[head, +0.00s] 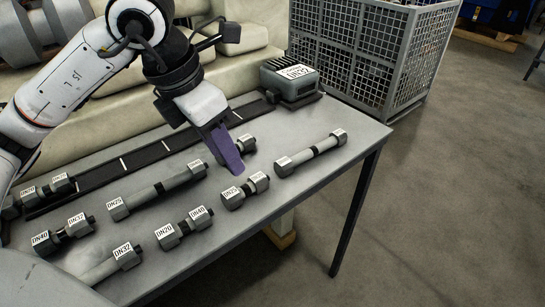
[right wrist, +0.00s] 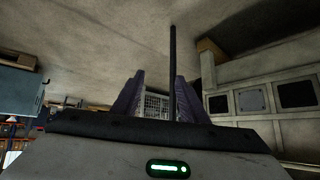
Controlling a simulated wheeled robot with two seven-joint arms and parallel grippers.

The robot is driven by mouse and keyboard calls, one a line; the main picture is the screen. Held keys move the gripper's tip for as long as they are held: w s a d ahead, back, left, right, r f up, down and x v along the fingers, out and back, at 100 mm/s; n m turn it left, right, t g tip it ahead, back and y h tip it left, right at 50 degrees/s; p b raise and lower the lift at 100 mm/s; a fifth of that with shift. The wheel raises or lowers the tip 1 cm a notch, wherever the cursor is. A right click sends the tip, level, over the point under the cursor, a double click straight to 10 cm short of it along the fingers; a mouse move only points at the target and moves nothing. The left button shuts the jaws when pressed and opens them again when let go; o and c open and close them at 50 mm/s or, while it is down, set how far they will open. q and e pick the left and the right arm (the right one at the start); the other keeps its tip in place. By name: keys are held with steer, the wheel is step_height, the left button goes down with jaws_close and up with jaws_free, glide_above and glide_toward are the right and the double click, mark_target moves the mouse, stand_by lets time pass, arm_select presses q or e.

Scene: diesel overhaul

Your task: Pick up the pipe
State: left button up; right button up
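Several grey pipes with hex ends and white labels lie on the grey table. A long pipe (head: 312,150) lies at the right, another long pipe labelled DN25 (head: 155,190) lies in the middle, and one labelled DN32 (head: 112,265) is partly cut off at the front left. My left gripper (head: 230,160) has purple fingers pointing down above the table, between the two long pipes. From this angle its finger gap does not show.
Short labelled fittings (head: 184,228) (head: 245,190) (head: 62,235) lie among the pipes. A black marked rail (head: 150,153) runs along the back to a grey block labelled DN32 (head: 292,80). A wire mesh crate (head: 375,50) stands behind the table. Floor (head: 450,200) to the right is clear.

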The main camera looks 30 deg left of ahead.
arm_select(q)
glide_above(245, 186)
steer(key=s, duration=0.2)
steer(key=f, duration=0.4)
steer(key=shift+s+a+f, duration=0.1)
steer(key=shift+a+f, duration=0.15)
steer(key=shift+a, duration=0.15)
steer(key=x, duration=0.5)
steer(key=shift+f, duration=0.25)
steer(key=shift+r, duration=0.1)
jaws_close()
arm_select(e)
steer(key=shift+s+f, duration=0.25)
steer(key=shift+s, duration=0.35)
